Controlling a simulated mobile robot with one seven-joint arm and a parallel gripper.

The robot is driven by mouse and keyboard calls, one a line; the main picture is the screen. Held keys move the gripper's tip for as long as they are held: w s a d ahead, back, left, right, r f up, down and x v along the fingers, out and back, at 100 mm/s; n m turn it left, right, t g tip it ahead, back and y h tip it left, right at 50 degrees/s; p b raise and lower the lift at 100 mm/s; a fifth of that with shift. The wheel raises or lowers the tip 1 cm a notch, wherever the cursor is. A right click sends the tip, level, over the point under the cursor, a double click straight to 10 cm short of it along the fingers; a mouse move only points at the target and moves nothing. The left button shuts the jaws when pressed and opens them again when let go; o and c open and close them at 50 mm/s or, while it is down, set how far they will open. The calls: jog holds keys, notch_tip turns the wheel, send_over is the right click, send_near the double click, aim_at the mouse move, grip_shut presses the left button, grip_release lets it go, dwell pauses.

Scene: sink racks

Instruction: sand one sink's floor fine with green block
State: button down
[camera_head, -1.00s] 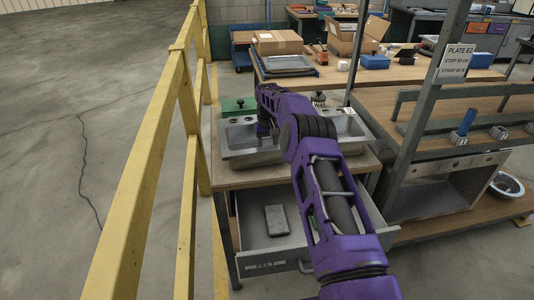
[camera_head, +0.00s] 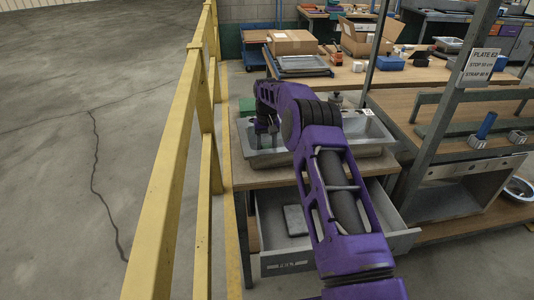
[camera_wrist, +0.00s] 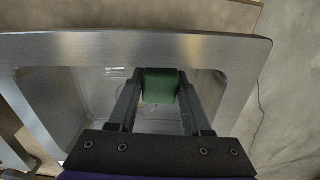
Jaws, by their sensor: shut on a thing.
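The steel double sink (camera_head: 380,152) lies on a wooden bench top, with its basins side by side. My gripper (camera_head: 265,126) is over the left basin, and my arm covers the middle of the sink. In the wrist view my gripper (camera_wrist: 160,100) is shut on a green block (camera_wrist: 160,85), which sits between the two fingers. The sink's steel rim (camera_wrist: 100,45) and part of a basin floor (camera_wrist: 95,95) show around it. I cannot tell whether the block touches the basin floor.
Below the sink a drawer (camera_head: 290,262) stands open with a grey block (camera_head: 295,220) in it. A yellow railing (camera_head: 175,180) runs close on the left. A metal post with a sign (camera_head: 482,68) stands right. Cardboard boxes (camera_head: 291,42) lie on the bench behind.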

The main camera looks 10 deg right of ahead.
jog(key=shift+r+p, duration=1.15)
jog(key=shift+r, duration=1.65)
notch_tip(320, 180, up, 13)
jog(key=shift+f, duration=2.25)
